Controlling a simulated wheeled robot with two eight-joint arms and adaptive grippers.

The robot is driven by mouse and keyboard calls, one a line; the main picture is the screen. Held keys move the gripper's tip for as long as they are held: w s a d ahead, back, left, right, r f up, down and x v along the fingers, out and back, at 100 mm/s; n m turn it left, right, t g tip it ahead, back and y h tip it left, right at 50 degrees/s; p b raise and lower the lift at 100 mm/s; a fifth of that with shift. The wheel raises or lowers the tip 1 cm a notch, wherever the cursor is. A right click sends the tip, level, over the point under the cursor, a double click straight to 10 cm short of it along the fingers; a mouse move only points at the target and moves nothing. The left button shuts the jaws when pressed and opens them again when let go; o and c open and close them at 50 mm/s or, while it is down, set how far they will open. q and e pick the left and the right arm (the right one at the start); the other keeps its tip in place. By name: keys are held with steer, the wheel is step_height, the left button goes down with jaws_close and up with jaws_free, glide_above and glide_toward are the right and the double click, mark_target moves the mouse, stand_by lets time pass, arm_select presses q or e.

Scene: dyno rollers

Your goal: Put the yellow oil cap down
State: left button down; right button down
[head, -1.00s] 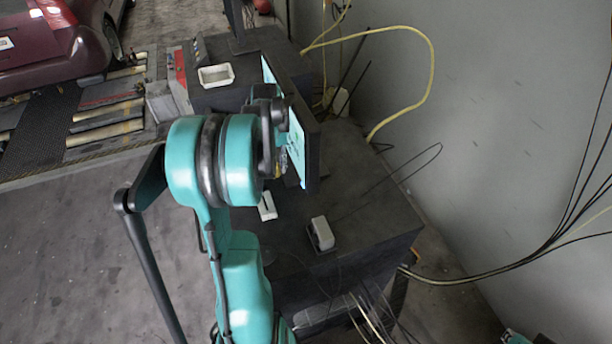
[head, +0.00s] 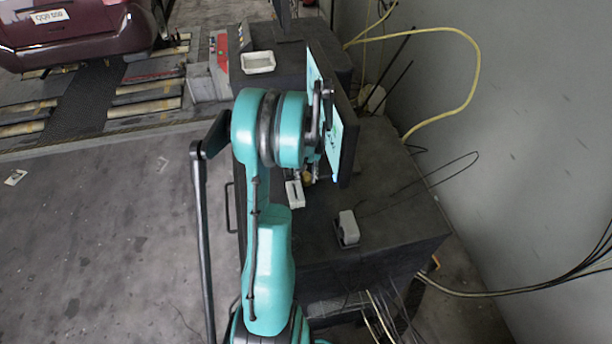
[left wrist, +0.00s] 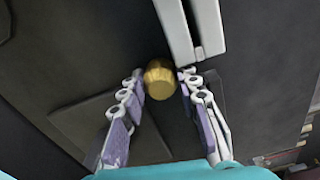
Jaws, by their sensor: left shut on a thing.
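The yellow oil cap (left wrist: 160,80) is a small ribbed gold-yellow knob between the fingertips of my left gripper (left wrist: 161,84) in the left wrist view. The fingers are shut on it from both sides. In the head view my left gripper (head: 306,176) is mostly hidden behind my teal arm, and a small yellow spot of the cap shows beside it. The cap is low over the dark cabinet top (head: 390,195); I cannot tell whether it touches. My right gripper is out of view.
A white device (left wrist: 190,30) lies right beside the cap. A monitor (head: 347,130) stands close to my wrist. A grey mouse-like box (head: 347,228) sits nearer the front edge. A white tray (head: 258,62) is farther back. Clear cabinet top lies to the right.

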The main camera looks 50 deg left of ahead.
arm_select(q)
steer(key=c, duration=1.4)
jaws_free()
steer(key=shift+f, duration=0.1)
